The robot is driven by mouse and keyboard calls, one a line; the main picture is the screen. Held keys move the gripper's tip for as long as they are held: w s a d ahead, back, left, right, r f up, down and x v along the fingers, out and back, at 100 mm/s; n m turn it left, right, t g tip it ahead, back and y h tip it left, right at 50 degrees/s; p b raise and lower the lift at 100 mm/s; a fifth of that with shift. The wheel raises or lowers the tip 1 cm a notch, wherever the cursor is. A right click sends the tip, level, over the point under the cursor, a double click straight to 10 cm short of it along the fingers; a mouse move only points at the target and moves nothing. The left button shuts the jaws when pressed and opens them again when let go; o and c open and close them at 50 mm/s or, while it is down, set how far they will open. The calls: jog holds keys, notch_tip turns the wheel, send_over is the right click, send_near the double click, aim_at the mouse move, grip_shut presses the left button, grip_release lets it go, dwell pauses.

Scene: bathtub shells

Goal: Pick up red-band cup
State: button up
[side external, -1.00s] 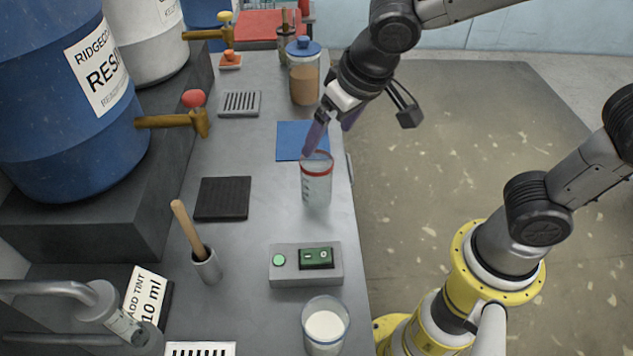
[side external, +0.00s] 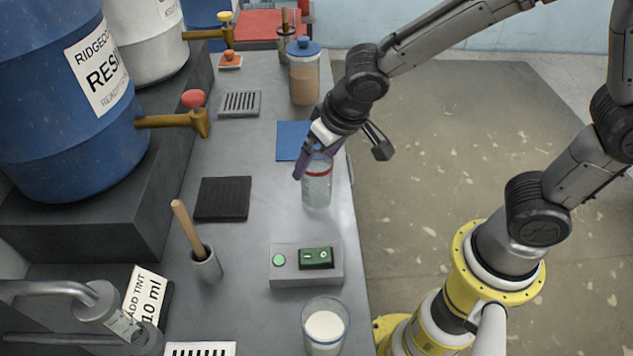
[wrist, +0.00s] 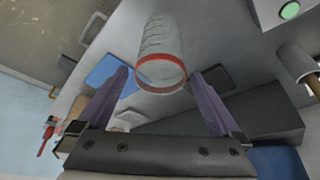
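The red-band cup (side external: 317,188) is a clear cup with a red band near its rim. It stands upright on the grey bench in front of the blue mat. My gripper (side external: 314,166) is at the cup's upper part in the side view, with a purple finger on its left. In the wrist view the cup (wrist: 162,55) shows ahead of and between the two spread purple fingers of my gripper (wrist: 167,80). Whether a finger touches the cup I cannot tell.
The blue mat (side external: 291,141) lies just behind the cup. A lidded jar (side external: 304,80) stands farther back. A switch box (side external: 306,266) and a cup of white liquid (side external: 325,328) stand nearer the camera. The bench's right edge is close.

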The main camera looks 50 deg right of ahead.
grip_shut()
dwell(0.3)
jog(key=shift+r, duration=0.1)
